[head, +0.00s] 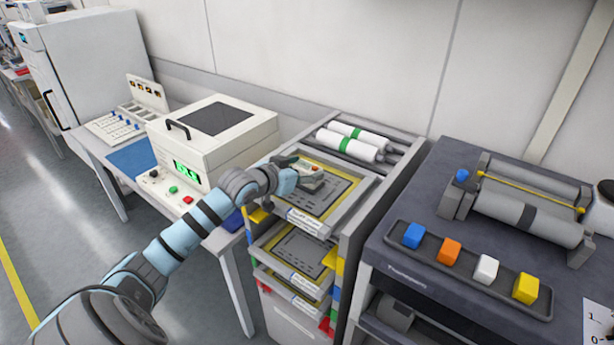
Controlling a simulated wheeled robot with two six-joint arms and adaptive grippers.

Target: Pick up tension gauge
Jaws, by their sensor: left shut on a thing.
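The tension gauge (308,167) looks like a small cream device with coloured marks on its face. It is at the top tray (338,222) of the feeder trolley, over the tray's grey and yellow contents. My left gripper (312,181) reaches in from the left and is shut on the gauge. The fingers and wrist hide part of the gauge. I cannot tell whether the gauge touches what lies under it. My right gripper is not in view.
White rolls with green bands (350,143) lie behind the tray. Lower trays (291,270) sit below it. A cream machine (215,140) stands on the left table. On the right, a dark bench (432,205) holds a roller unit (530,214) and a tray of coloured blocks (460,262).

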